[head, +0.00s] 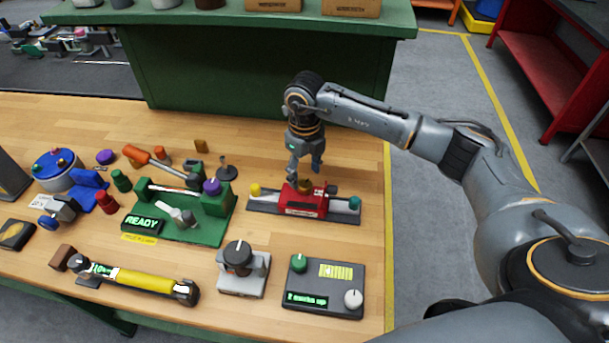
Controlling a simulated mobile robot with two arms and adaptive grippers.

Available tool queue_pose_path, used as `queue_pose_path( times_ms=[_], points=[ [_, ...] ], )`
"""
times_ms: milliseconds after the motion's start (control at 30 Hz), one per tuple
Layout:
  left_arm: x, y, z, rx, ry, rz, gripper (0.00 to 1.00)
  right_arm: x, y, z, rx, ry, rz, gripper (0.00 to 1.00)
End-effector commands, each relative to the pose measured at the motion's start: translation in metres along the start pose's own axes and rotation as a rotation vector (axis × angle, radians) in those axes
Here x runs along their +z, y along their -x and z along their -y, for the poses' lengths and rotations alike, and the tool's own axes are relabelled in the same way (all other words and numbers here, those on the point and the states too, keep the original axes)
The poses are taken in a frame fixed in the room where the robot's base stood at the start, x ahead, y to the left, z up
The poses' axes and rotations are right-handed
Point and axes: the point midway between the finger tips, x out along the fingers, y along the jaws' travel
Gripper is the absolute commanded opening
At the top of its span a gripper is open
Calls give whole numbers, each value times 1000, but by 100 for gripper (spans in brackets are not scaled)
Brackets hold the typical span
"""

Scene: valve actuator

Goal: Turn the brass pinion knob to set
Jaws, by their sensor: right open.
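The valve actuator (306,206) has a red body on a dark base plate, with a yellow end at its left and a teal end at its right. The brass pinion knob (304,186) shows as a small brass-coloured part on top of the red body. My right gripper (305,176) points down over the actuator with its fingers apart, close around or just above the knob. The fingers partly hide the knob, and I cannot tell whether they touch it. My left gripper is not in view.
A dark control box (324,288) with a lit green display, a green knob and a white knob sits in front. A grey knob unit (242,268) stands beside it. A green fixture (185,215) reading READY is at left. The wooden bench (345,155) is clear behind the actuator.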

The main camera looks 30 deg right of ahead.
Motion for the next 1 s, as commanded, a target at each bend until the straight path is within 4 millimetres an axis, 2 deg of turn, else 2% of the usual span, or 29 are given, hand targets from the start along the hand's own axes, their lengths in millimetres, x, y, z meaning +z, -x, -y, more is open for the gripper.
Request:
queue_pose_path(
  times_ms=[100, 200, 333, 600, 867, 1000],
  points=[
    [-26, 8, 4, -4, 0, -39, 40, 0, -17, -1, 1, 1, -2, 59],
    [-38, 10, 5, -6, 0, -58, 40, 0, -28, -1, 2, 0, -2, 59],
    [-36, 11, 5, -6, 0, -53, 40, 0, -34, 0, 0, 1, 0, 59],
    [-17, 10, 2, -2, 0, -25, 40, 0, -36, 0, 0, 1, 0, 59],
    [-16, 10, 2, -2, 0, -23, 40, 0, -36, 0, 0, 1, 1, 6],
    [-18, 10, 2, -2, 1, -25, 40, 0, -36, 0, 0, -1, 1, 5]
  ],
)
